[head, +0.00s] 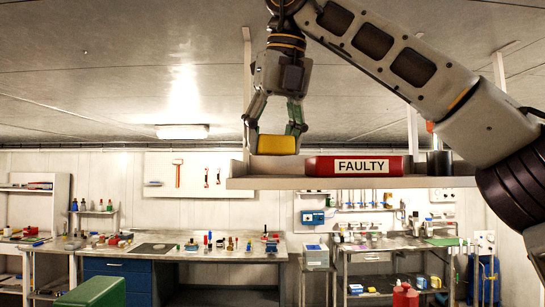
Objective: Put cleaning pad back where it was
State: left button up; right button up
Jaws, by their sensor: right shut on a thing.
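The cleaning pad looks to be the yellow block (276,145) in the head view. My right gripper (275,130) points down from above and is shut on it, with one finger at each end. The pad is at the left end of a hanging shelf (300,183), just above its board. I cannot tell whether the pad touches the shelf. My left gripper does not show.
A red cylinder labelled FAULTY (358,166) lies on the shelf right of the pad, with a dark grey cylinder (440,164) beyond it. Shelf hangers (247,85) rise to the ceiling. Below stand cluttered workbenches (130,250) and a green box (95,292).

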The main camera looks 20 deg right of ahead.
aim_at(273, 155)
jog(key=shift+f, duration=1.75)
jog(key=shift+f, duration=0.2)
jog(key=o, duration=0.6)
jog(key=shift+r, duration=0.3)
jog(key=shift+v, duration=3.65)
